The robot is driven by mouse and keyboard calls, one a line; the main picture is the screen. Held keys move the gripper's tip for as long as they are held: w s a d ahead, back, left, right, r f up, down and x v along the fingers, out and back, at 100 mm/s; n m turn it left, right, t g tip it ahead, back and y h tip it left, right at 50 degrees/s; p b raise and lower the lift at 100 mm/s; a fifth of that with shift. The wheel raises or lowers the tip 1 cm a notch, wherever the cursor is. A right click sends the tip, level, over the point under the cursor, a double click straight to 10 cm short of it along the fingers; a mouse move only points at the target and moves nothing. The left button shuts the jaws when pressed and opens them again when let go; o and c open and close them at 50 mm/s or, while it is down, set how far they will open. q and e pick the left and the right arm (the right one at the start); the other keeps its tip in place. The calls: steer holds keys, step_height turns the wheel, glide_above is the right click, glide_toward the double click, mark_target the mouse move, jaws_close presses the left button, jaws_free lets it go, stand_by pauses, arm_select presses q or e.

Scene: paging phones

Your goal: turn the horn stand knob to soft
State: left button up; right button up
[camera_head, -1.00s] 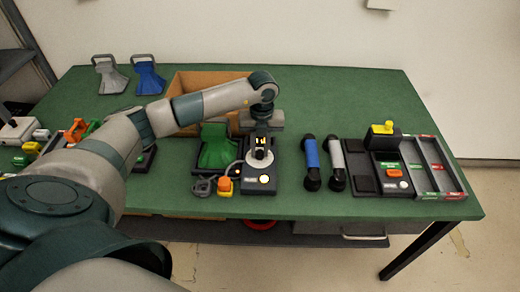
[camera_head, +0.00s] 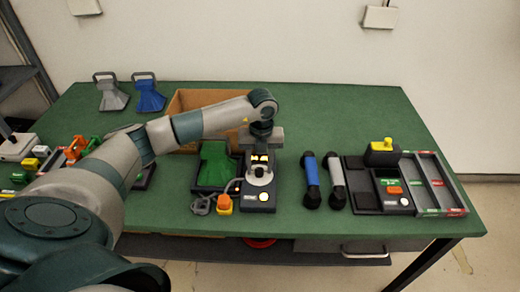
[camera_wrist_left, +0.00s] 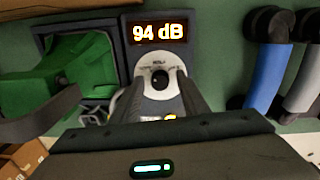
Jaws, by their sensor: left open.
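The horn stand is a dark box (camera_head: 257,201) near the table's front edge, with a lit display and a round white button. In the left wrist view its display (camera_wrist_left: 159,33) reads 94 dB. Below it a black knob (camera_wrist_left: 160,79) sits on a pale round dial; the dial's small lettering is too blurred to read. A green horn (camera_head: 214,163) lies in a black frame to the left of the box. My left gripper (camera_head: 260,175) points down over the dial. It is open, with one finger on each side of the knob; I cannot tell whether they touch it.
A blue handset (camera_head: 311,178) and a grey one lie to the right. Beyond them are a panel with a yellow-topped block (camera_head: 382,152) and a grey tray (camera_head: 437,185). A cardboard box (camera_head: 190,100) stands behind the green horn. An orange-topped piece (camera_head: 224,203) sits close left of the stand.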

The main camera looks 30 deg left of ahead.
mark_target(260, 169)
arm_select(q)
steer(key=shift+r, duration=0.6)
step_height(260, 169, up, 6)
steer(key=shift+w+d+f+b, duration=0.1)
steer(key=shift+w+f+b, duration=0.05)
steer(key=shift+b, duration=0.85)
step_height(260, 169, up, 10)
steer(key=b, duration=0.1)
steer(key=shift+b, duration=0.35)
arm_select(e)
steer(key=w+a+f+t, duration=0.1)
steer(key=w+a+t, duration=0.1)
steer(key=w, duration=0.6)
steer(key=shift+a+f+y, duration=0.2)
steer(key=shift+a+y, duration=0.1)
steer(key=shift+a, duration=0.35)
arm_select(q)
steer(key=shift+d, duration=0.1)
